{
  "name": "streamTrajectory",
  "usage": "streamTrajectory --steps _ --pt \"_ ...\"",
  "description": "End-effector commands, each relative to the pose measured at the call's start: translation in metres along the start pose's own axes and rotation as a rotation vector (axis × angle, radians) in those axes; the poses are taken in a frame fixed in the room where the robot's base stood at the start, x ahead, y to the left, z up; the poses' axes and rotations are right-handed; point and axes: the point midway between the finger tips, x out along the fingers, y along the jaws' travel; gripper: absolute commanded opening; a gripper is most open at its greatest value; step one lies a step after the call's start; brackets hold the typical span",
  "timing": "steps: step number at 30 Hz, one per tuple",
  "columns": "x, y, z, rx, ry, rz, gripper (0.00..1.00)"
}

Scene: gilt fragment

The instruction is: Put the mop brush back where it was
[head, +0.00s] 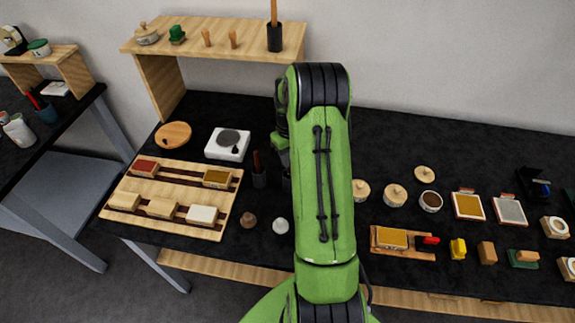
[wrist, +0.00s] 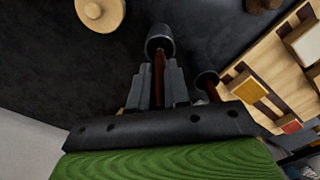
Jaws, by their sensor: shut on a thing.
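My gripper (wrist: 158,85) is shut on the reddish-brown handle of the mop brush (wrist: 158,68). The brush's far end lines up with the mouth of a dark round holder (wrist: 158,36); its bristles are hidden, and I cannot tell how deep it sits. In the head view my green arm covers the gripper and the held brush. A dark holder (head: 287,182) shows partly beside the arm. Left of it, another dark holder (head: 259,179) has a brown handle (head: 257,160) standing in it; this second holder also shows in the wrist view (wrist: 206,79).
A wooden rack (head: 145,186) with several blocks lies left of the holders. A white scale-like device (head: 228,144) is behind them; a brown knob (head: 248,220) and white piece (head: 280,226) are in front. A shelf (head: 215,42) stands at the back. Jars and blocks fill the right side.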

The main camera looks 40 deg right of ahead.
Motion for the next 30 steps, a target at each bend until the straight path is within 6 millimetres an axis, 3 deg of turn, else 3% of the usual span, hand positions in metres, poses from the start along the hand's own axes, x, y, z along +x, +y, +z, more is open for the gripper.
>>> streamTrajectory --steps 3,14,15,19,27,30 --pt "0.022 0.000 0.001 0.001 -0.003 -0.002 0.00" --pt "0.029 0.000 0.000 0.000 -0.001 0.000 0.00" --pt "0.028 0.000 0.000 0.000 -0.001 0.000 0.21" --pt "0.028 0.000 0.000 0.000 -0.001 0.000 0.41" --pt "0.027 0.000 0.000 0.001 -0.001 0.000 0.42" --pt "0.018 0.000 -0.001 0.001 0.002 0.001 0.42"
